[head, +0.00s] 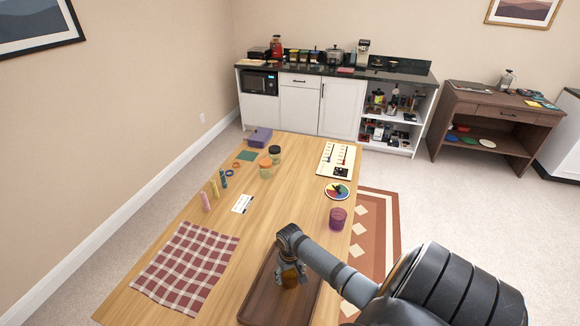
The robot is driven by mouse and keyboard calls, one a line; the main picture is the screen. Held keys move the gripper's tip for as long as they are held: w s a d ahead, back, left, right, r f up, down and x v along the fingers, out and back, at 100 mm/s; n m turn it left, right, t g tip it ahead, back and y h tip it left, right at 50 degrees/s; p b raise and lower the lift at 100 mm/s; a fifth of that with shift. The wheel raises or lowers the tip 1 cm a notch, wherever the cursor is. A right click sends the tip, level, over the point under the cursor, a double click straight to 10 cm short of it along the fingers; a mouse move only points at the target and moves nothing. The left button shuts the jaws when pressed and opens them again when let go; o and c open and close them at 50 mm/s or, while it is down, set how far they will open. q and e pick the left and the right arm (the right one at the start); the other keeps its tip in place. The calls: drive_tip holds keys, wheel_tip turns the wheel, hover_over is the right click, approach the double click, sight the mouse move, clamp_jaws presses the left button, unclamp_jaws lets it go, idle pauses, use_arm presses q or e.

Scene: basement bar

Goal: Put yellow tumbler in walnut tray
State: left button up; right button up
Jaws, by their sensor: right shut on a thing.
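The walnut tray (259,300) is a dark brown tray at the near end of the wooden table. My right gripper (290,268) points down over the tray, with its arm coming in from the lower right. It is shut on the yellow tumbler (289,280), an amber-looking cup. The tumbler is within the tray's outline in this view; I cannot tell whether it touches the tray floor. The gripper and wrist hide its upper part. My left gripper is not in view.
A purple cup (338,218) and a colourful round plate (337,191) are on the table's right side. A checked cloth (187,268) lies left of the tray. Jars (266,168) and small upright items (206,201) stand farther back. The table's middle (285,205) is mostly clear.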

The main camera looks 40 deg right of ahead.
drive_tip(key=shift+w+f, duration=0.1)
drive_tip(key=shift+f, duration=0.1)
drive_tip(key=o, duration=1.4)
drive_tip(key=shift+c, duration=0.2)
drive_tip(key=shift+r, duration=0.1)
wheel_tip(320, 180, up, 12)
